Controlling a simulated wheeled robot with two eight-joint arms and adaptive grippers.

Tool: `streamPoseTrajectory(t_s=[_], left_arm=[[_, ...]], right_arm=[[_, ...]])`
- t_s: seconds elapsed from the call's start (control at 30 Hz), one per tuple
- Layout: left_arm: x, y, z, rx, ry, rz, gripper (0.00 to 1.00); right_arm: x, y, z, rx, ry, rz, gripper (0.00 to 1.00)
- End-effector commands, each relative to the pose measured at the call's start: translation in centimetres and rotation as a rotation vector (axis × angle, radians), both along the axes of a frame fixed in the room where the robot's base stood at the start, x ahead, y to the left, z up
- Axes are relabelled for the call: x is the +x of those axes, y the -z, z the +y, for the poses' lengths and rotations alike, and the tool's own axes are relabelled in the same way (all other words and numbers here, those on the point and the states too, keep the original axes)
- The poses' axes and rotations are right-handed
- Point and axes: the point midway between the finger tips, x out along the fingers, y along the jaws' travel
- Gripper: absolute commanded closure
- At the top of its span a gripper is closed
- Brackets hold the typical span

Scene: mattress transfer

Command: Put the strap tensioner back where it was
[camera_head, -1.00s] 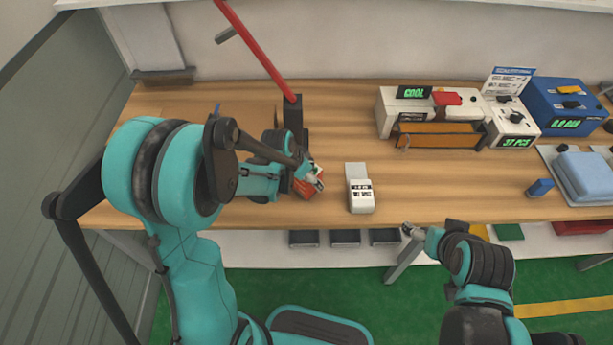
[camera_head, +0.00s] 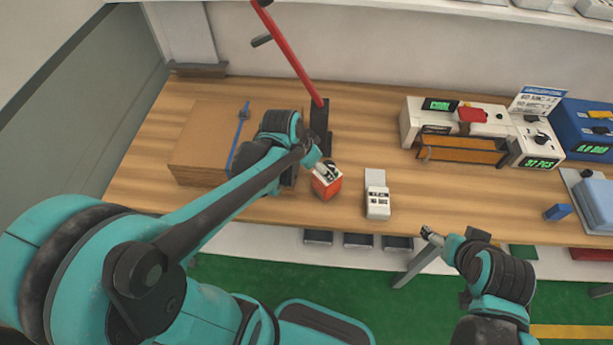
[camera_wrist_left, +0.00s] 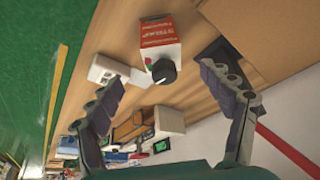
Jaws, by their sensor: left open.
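A red-orange box (camera_head: 326,187) with a white top and black knob stands on the bench; it also shows in the left wrist view (camera_wrist_left: 158,42). My left gripper (camera_head: 316,160) is close beside it at its back left. In the left wrist view my left gripper (camera_wrist_left: 163,90) has its fingers wide apart, with nothing between them; the box lies beyond the fingertips. A tall red lever (camera_head: 290,52) on a black base (camera_head: 319,122) stands behind. I cannot tell for sure which item is the strap tensioner. My right gripper (camera_head: 431,236) is at the bench's front edge, its jaws too small to read.
A cardboard box (camera_head: 200,140) with a blue strap (camera_head: 239,140) is at the left, partly behind my left arm. A white device (camera_head: 377,200) stands right of the red-orange box. Machines with displays (camera_head: 540,150) fill the back right. Bench is clear between.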

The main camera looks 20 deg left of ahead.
Motion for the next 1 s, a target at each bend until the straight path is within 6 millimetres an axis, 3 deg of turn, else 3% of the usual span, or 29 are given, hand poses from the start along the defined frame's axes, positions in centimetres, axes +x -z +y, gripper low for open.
streamPoseTrajectory(t_s=[0.2,0.43,0.6,0.9,1.0], left_arm=[[-5.7,-4.1,0.0,-0.006,-0.203,-0.081,0.2],[-10.1,-5.6,0.4,-0.04,-0.37,-0.171,0.2],[-11.2,-5.8,0.6,-0.056,-0.419,-0.2,0.2],[-11.2,-5.8,0.6,-0.058,-0.425,-0.204,0.2],[-11.2,-4.9,0.6,-0.058,-0.424,-0.204,0.2]], right_arm=[[0.0,0.0,0.0,0.0,0.0,0.0,0.16],[0.0,0.0,0.0,0.0,0.0,0.0,0.16],[0.0,0.0,0.0,0.0,0.0,0.0,0.16],[0.0,0.0,0.0,0.0,0.0,0.0,0.16],[0.0,0.9,0.0,0.0,0.0,0.0,0.16]])
